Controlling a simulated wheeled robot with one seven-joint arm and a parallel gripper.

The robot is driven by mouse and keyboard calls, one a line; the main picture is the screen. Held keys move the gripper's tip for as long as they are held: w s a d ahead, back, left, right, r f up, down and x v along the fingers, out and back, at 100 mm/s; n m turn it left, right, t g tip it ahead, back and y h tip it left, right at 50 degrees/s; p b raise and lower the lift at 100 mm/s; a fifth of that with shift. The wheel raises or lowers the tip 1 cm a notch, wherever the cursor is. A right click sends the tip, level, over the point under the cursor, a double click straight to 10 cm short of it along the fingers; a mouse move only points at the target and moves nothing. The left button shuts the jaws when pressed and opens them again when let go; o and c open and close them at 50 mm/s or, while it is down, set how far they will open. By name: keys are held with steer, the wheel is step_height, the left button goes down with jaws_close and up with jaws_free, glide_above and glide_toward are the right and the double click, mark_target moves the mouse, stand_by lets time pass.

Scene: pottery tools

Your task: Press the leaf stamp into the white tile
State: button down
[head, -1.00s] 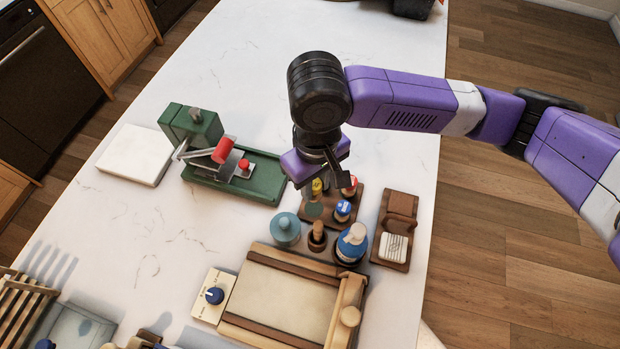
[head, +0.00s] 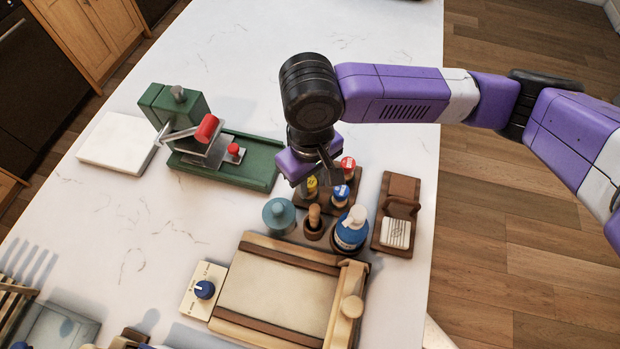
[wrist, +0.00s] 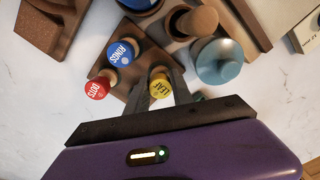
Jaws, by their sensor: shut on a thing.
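My gripper (head: 314,180) is over the stamp rack (head: 327,203), shut on the yellow-topped leaf stamp (head: 311,187). In the wrist view (wrist: 160,87) its yellow top, marked LEAF, sits between the two fingers. The stamp's lower end is hidden, so I cannot tell whether it touches the rack. A plain white square slab (head: 117,143) lies flat at the far left. A smaller white block with dark lines (head: 396,233) rests on a brown stand (head: 398,190) at the right. I cannot tell for certain which is the white tile.
Red (head: 348,163) and blue (head: 340,192) stamps stand beside the leaf stamp. A teal jar (head: 279,214), a blue bottle (head: 351,231) and a wooden-handled tool (head: 314,218) are in front. A green press (head: 247,172) stands left. The countertop at left centre is clear.

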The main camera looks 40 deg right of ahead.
steer(key=shift+f, duration=0.25)
stand_by(0.4)
steer(key=c, duration=1)
jaws_free()
steer(key=shift+c, duration=0.2)
steer(key=shift+r+b, duration=0.3)
steer(key=shift+r, duration=3.55)
steer(key=shift+d, duration=0.1)
